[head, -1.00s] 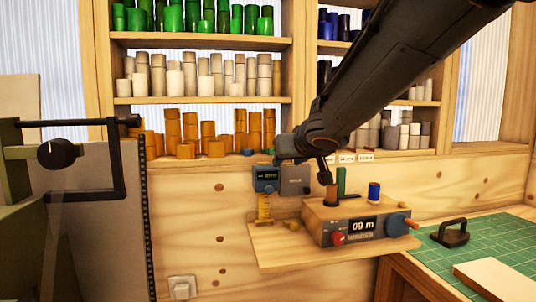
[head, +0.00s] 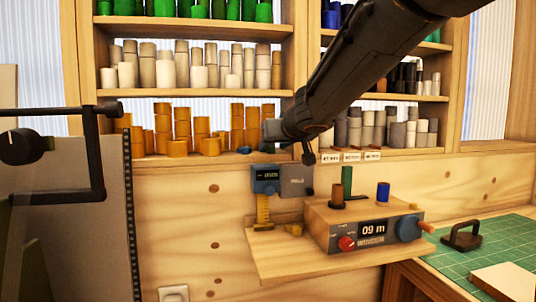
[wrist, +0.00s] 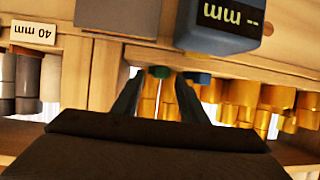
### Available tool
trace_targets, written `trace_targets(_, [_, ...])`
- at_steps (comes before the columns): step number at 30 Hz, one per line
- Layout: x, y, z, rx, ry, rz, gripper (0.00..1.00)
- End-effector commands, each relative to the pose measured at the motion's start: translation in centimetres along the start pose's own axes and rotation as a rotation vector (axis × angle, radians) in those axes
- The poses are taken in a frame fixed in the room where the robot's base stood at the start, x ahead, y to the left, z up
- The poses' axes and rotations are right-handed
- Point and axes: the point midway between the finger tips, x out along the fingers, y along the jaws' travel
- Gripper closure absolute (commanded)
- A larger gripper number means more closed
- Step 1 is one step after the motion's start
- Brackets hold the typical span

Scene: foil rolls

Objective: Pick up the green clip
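The green clip (wrist: 158,72) is a small dark green piece at the edge of the shelf in the wrist view. It shows between the tips of my gripper's fingers (wrist: 160,82), which are spread apart. I see no contact with it, and the distance left is hard to judge. A blue clip (wrist: 198,78) lies just right of it, by the right fingertip. In the head view a bluish clip (head: 243,150) shows on the shelf edge, left of my gripper. My arm's end seems to hide the green clip there.
Orange rolls (head: 182,125) stand close behind on the shelf. A grey-blue meter (head: 265,175) hangs just below the shelf edge; its display unit looms near in the wrist view (wrist: 218,42). A wooden box with dials (head: 365,222) stands below right, on a small ledge (head: 290,262).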

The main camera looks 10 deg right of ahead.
Motion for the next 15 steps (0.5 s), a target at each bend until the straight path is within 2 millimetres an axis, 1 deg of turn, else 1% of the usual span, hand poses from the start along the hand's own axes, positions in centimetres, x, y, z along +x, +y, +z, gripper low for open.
trace_targets(1, [0.9, 0.0, 0.2, -0.002, -0.001, 0.000, 0.61])
trace_targets(4, [1.8, 0.1, 0.2, 0.001, -0.001, 0.001, 0.61])
trace_targets(7, [2.1, 0.1, 0.1, 0.000, 0.000, 0.001, 0.61])
trace_targets(13, [2.0, 0.1, 0.0, 0.000, 0.000, 0.001, 0.61])
trace_targets(15, [2.0, 0.1, 0.0, 0.000, 0.000, 0.001, 0.73])
